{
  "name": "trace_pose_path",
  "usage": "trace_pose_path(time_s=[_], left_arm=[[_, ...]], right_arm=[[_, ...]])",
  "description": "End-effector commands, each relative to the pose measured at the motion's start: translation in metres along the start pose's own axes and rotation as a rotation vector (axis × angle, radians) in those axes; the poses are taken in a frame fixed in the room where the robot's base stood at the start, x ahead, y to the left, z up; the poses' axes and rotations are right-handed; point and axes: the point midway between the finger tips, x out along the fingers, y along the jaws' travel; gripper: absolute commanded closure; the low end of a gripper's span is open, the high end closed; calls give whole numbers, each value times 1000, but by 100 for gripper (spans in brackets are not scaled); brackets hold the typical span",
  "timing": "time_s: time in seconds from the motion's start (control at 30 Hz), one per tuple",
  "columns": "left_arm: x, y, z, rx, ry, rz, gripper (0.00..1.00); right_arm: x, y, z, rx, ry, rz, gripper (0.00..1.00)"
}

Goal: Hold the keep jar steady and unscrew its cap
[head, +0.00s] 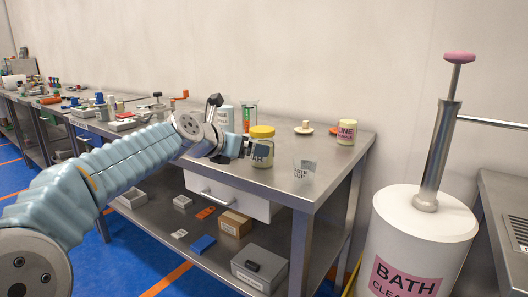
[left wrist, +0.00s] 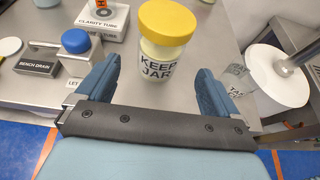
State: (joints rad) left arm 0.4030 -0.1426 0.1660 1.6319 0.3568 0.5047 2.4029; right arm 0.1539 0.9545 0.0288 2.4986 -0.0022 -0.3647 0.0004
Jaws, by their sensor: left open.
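The keep jar (left wrist: 160,60) is a clear jar with a yellow cap (left wrist: 167,22) and a "KEEP JAR" label. It stands upright on the metal bench. My right gripper is not in view.
A clear cup (head: 303,168) stands right of the jar, close to the bench corner. A large white bath drum (head: 420,240) with a plunger stands right of the bench. Bottles and blocks crowd the left.

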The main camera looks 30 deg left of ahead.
Motion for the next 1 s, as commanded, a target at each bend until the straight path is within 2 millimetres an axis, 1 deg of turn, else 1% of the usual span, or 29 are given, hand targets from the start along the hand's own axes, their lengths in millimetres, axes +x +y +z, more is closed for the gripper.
trace_pose_path(time_s=[0.03, 0.1, 0.27, 0.53, 0.67, 0.87, 1.0], left_arm=[[10, 0, 0, 1, 2, -1, 5], [20, 0, 0, 1, 1, -1, 5], [33, 0, 0, 1, 1, -1, 5], [73, 0, 0, 0, 2, 0, 5], [82, 0, -1, 1, 1, 1, 5], [82, 0, -1, 1, 0, 2, 5], [82, 0, -1, 1, 0, 2, 27]], right_arm=[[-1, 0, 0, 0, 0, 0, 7], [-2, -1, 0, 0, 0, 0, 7], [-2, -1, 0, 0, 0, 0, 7], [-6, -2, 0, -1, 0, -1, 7], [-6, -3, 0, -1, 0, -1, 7], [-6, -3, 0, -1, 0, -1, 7], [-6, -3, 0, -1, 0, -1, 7]])
